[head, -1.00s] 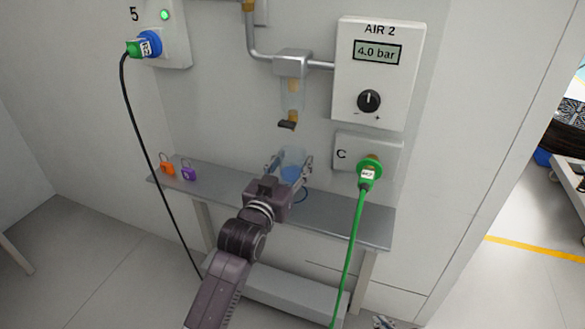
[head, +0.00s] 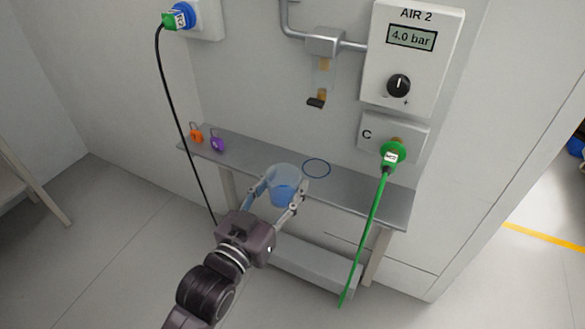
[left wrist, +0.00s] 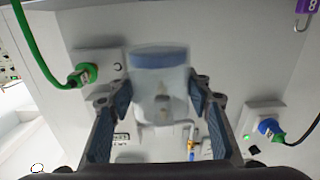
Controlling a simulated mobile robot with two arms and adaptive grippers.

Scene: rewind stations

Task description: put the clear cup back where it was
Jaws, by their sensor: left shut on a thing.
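The clear cup (head: 283,184) has blue in its lower part. My left gripper (head: 279,194) is shut on it and holds it in front of the shelf's front edge in the head view. In the left wrist view the cup (left wrist: 159,88) sits between the two fingers of my left gripper (left wrist: 160,100), with a blue band at the picture's top end. A blue ring outline (head: 316,168) lies on the grey shelf (head: 345,188), behind and to the right of the cup, with nothing on it. My right gripper is not in view.
An orange padlock (head: 196,135) and a purple padlock (head: 217,144) are at the shelf's left end. A filter unit (head: 323,70) hangs above the shelf. A green plug (head: 394,154) with its hose crosses the shelf's right part. A black cable hangs at the left.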

